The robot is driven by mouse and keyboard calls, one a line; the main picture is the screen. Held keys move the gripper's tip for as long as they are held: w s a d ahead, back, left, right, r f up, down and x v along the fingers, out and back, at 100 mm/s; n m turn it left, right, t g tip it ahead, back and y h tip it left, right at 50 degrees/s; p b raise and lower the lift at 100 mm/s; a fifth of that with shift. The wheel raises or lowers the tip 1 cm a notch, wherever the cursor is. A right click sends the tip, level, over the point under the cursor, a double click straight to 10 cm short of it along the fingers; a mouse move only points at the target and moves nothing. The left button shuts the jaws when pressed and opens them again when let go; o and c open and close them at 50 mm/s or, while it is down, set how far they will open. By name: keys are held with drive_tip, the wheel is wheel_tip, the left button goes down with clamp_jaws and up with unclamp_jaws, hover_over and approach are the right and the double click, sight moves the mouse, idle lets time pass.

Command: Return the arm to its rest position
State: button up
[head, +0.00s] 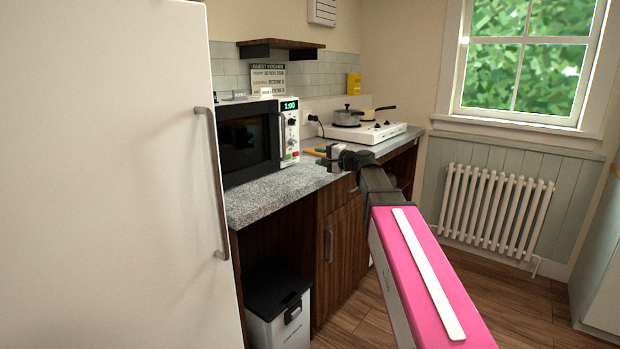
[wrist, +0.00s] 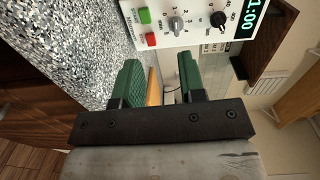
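My gripper (head: 326,156) reaches out over the granite counter (head: 275,197), in front of the microwave's control panel. My arm extends from the lower right, with a pink link ahead of a dark wrist. In the wrist view, my gripper's two green fingers (wrist: 160,72) are spread apart with a gap between them. Nothing is visibly held. An orange-brown strip (wrist: 154,88) shows through the gap; it looks like it lies behind the fingers. The microwave (head: 250,140) is closed and its display reads 1:00; its panel (wrist: 190,22) is at the top of the wrist view.
A tall white fridge (head: 105,180) fills the left. A white hob (head: 368,132) with a pot (head: 347,117) stands farther along the counter. A shelf (head: 280,44) hangs above. A bin (head: 277,310) is below the counter. A radiator (head: 495,210) is at right, with open floor before it.

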drive_tip(key=s+d+f+n+g+h, duration=0.15)
drive_tip(key=s+f, duration=0.25)
drive_tip(key=f, duration=0.5)
drive_tip(key=s+d+f+n+g+h, duration=0.1)
drive_tip(key=s+d+f+g+h, duration=0.2)
drive_tip(key=f, duration=0.6)
drive_tip(key=s+f+n+g+h, duration=0.15)
drive_tip(key=s+f, duration=0.35)
drive_tip(key=f, duration=0.5)
drive_tip(key=s+d+f+n+g+h, duration=0.3)
drive_tip(key=s+d+f+h, duration=0.4)
drive_tip(key=s+f, duration=0.8)
drive_tip(key=d+g, duration=0.1)
drive_tip(key=d, duration=0.2)
drive_tip(key=shift+d+f+g+h, duration=0.15)
drive_tip(key=shift+g+h, duration=0.25)
